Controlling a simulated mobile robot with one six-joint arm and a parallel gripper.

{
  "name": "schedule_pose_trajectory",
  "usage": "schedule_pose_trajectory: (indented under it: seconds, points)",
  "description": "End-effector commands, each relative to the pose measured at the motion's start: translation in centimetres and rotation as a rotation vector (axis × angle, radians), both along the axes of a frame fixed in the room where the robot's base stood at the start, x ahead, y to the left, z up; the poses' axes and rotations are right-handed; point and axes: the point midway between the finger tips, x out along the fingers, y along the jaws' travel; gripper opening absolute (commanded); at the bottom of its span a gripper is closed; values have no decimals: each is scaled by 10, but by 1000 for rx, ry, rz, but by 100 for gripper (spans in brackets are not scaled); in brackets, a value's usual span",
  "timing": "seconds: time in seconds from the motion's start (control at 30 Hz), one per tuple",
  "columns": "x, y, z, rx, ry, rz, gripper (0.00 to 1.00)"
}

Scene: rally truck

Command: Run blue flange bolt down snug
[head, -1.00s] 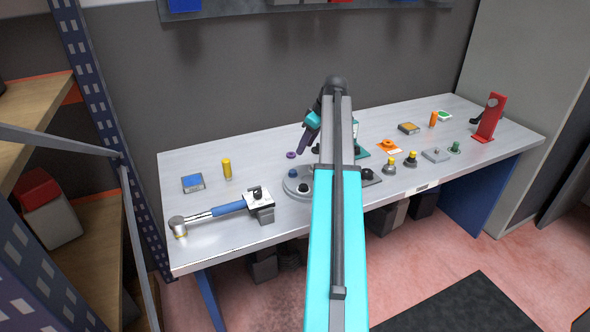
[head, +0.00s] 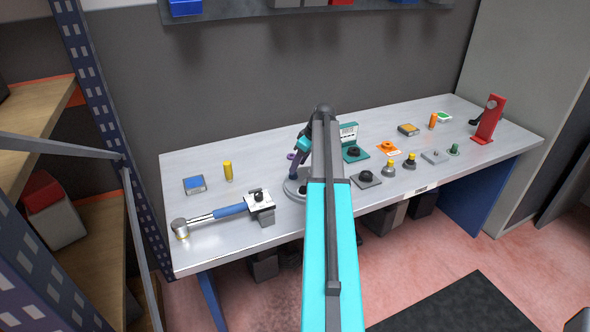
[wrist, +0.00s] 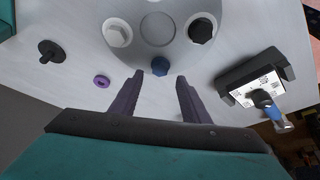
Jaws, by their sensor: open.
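The blue flange bolt (wrist: 160,66) sits at the near edge of the round grey plate (wrist: 158,30) in the wrist view. My gripper (wrist: 159,76) is open, with its two purple fingers on either side of the bolt's line and the tips just short of or beside it. I cannot tell whether they touch it. In the head view my gripper (head: 294,177) points down over the plate (head: 289,188), and the arm hides the blue bolt. A white bolt (wrist: 117,34) and a black bolt (wrist: 201,29) also stand on the plate.
A purple ring (wrist: 101,81) lies on the bench close to my fingers. A black knob on a base (head: 366,178) is right of my arm.

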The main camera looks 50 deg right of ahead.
Motion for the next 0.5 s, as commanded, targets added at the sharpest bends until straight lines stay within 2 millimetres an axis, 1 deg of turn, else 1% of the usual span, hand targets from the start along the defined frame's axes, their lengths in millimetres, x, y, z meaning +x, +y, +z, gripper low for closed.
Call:
schedule_pose_trajectory:
  seconds: [0.3,0.5]
  points:
    - [12,2,-30,0,0,-1,42]
    - [16,3,-41,0,0,-1,42]
